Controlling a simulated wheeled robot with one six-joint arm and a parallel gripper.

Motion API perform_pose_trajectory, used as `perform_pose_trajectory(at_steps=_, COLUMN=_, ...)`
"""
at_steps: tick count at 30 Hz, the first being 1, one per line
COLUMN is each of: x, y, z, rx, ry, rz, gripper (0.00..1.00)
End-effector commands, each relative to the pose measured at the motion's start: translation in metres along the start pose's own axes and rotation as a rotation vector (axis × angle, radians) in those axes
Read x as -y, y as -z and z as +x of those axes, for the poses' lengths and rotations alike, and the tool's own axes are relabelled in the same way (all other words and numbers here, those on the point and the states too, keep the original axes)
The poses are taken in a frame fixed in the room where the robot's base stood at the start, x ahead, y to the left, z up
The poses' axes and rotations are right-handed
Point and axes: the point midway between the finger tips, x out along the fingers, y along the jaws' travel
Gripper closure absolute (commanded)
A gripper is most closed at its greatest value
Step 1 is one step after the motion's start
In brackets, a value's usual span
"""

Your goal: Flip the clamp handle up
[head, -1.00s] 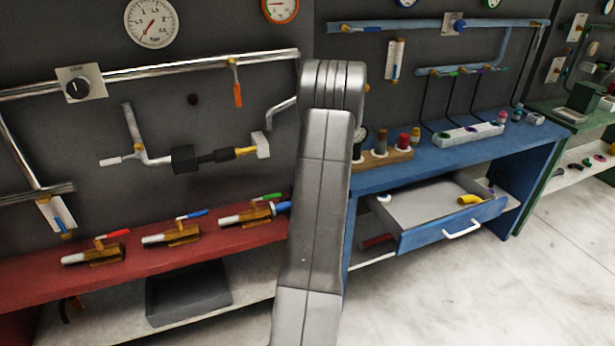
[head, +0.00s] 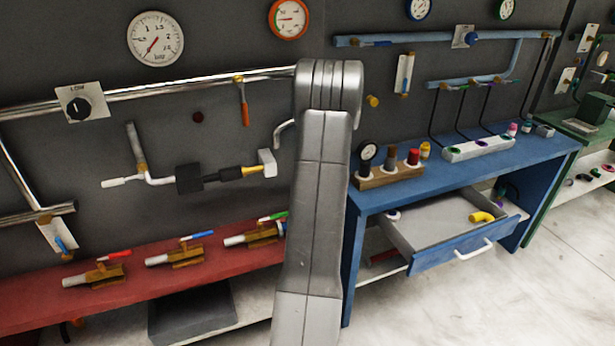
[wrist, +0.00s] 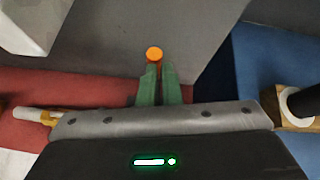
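In the wrist view a round orange end (wrist: 154,54) stands just past the fingertips, against the grey wall; it may be the clamp handle's end, but the rest of it is hidden. My gripper (wrist: 160,67) shows there as two green fingers close together with a narrow gap. I cannot tell whether they touch the orange end. In the head view my own arm hides the gripper and this spot. Several brass bodies with levers stand on the red bench (head: 45,305): a red lever (head: 114,254), a blue lever (head: 196,236) and a green lever (head: 272,216).
An orange lever (head: 244,103) hangs from the wall pipe. A white-ended pipe assembly (head: 267,163) juts out left of my arm. On the right, the blue bench (head: 440,176) carries a wooden rack (head: 390,177), and its drawer (head: 465,248) stands open.

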Motion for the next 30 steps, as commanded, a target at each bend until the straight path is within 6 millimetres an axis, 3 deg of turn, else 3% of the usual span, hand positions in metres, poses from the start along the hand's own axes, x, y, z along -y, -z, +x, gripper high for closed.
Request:
perform_pose_trajectory(at_steps=2, x=0.002, y=-0.012, z=0.002, rx=0.018, ry=0.004, rz=-0.003, gripper=1.0)
perform_pose_trajectory(at_steps=20, x=0.0, y=-0.018, z=0.001, rx=0.025, ry=0.0, rz=-0.003, gripper=1.0)
perform_pose_trajectory(at_steps=26, x=0.002, y=-0.029, z=-0.013, rx=0.025, ry=-0.002, rz=-0.004, gripper=1.0)
perform_pose_trajectory(at_steps=30, x=0.006, y=-0.04, z=-0.033, rx=0.018, ry=-0.002, rz=-0.004, gripper=1.0)
